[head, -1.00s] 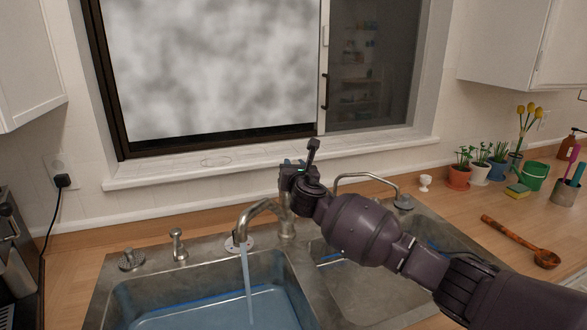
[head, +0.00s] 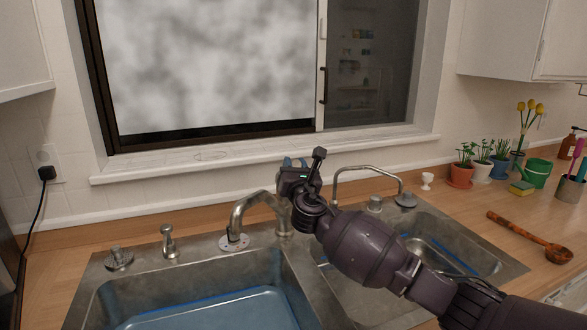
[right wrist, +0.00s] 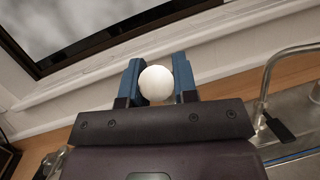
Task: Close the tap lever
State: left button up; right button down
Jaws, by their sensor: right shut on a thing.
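The metal tap (head: 243,212) stands behind the left sink basin, its spout curving over it. No water runs from it. My right gripper (head: 295,163) is at the top of the tap body, its arm coming in from the right and covering the lever in the head view. In the right wrist view, a white round end (right wrist: 155,85), seemingly of the tap lever, sits between the blue fingers of my right gripper (right wrist: 157,80), which is shut on it. My left gripper is not in view.
Water stands in the left basin (head: 200,275). A second thin curved spout (head: 365,170) rises right of my gripper. A window sill (head: 250,160) runs close behind. Potted plants (head: 460,172) and a wooden spoon (head: 530,240) are on the right counter.

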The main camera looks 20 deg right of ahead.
jog(key=c, duration=0.9)
grip_release()
jog(key=shift+s+f, duration=0.1)
jog(key=v, duration=1)
jog(key=shift+s+p, duration=0.3)
jog(key=shift+p, duration=0.05)
jog(key=shift+f, duration=0.1)
